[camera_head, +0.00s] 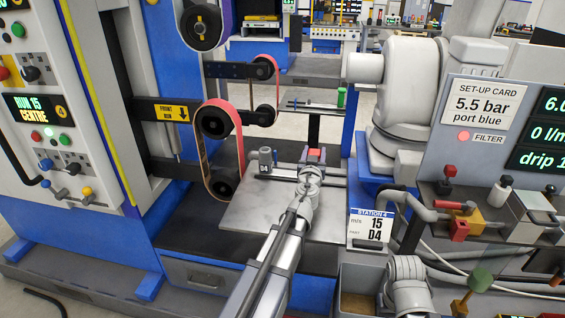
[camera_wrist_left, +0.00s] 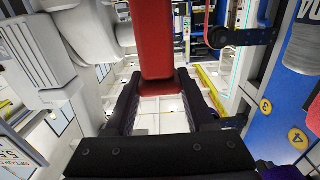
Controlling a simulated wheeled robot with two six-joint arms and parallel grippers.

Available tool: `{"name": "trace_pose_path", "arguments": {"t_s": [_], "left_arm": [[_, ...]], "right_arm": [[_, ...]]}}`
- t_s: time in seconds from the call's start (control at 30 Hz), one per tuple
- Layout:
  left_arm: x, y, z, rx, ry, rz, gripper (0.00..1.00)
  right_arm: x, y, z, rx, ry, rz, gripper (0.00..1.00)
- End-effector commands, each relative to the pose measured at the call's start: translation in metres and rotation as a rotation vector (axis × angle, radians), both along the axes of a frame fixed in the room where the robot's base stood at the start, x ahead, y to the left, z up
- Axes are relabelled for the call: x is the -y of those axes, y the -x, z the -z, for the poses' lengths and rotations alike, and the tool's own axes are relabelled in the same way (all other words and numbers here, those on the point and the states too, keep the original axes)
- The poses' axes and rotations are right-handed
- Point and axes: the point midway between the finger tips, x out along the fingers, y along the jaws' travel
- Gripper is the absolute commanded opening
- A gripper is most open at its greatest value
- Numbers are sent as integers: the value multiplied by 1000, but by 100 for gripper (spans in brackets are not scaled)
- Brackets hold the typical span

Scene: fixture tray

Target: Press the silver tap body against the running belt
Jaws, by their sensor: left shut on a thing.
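My left gripper (camera_head: 312,170) reaches forward from the bottom middle in the head view, over a grey plate (camera_head: 250,212). It is shut on a red block (camera_head: 316,154). In the left wrist view the same red block (camera_wrist_left: 154,40) stands between the two dark fingers. A small grey part tagged D4 (camera_head: 265,157) stands left of the gripper, apart from it; I cannot tell if it is the silver tap body. The belt (camera_head: 237,125), a red-edged loop around black wheels, is to the left, apart from the gripper. My right gripper is not in view.
A control panel (camera_head: 50,110) stands at the left. A station card reading 15 and D4 (camera_head: 371,228) is right of the plate. Valves and pipes on a shelf (camera_head: 470,232) fill the right. A grey bin (camera_head: 357,275) sits below the card.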

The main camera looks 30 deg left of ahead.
Motion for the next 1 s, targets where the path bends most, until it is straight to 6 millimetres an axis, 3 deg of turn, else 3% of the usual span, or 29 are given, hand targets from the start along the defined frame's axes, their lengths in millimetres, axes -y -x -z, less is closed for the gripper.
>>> {"name": "trace_pose_path", "arguments": {"t_s": [0.3,1.0], "left_arm": [[-13,4,0,0,-1,-2,0],[-15,4,0,0,0,-2,0]], "right_arm": [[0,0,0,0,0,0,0],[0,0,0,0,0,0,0]]}}
